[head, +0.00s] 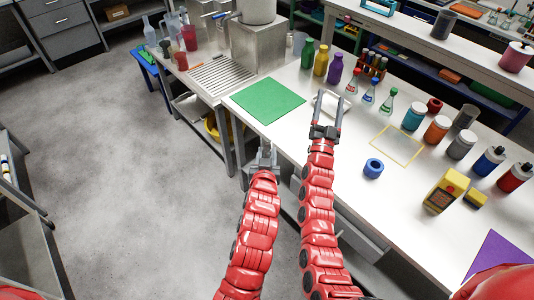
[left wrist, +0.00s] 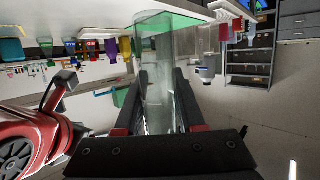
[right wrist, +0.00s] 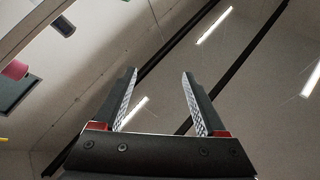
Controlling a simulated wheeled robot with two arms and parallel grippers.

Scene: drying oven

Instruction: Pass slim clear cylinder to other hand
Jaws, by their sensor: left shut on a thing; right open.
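The slim clear cylinder (left wrist: 160,75) is see-through and shows in the left wrist view, reaching out between the fingers. My left gripper (head: 264,152) is shut on it, in front of the bench's near edge. In the head view I cannot clearly make out the cylinder. My right gripper (head: 327,101) is to the right of the left one, over the bench in the picture. Its fingers are open, with nothing between them in the right wrist view (right wrist: 160,85). The right gripper and the cylinder are apart.
A green mat (head: 267,100) lies on the bench behind the grippers. Bottles, small flasks (head: 369,98) and colored jars stand further right. Open floor (head: 120,190) is at the left.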

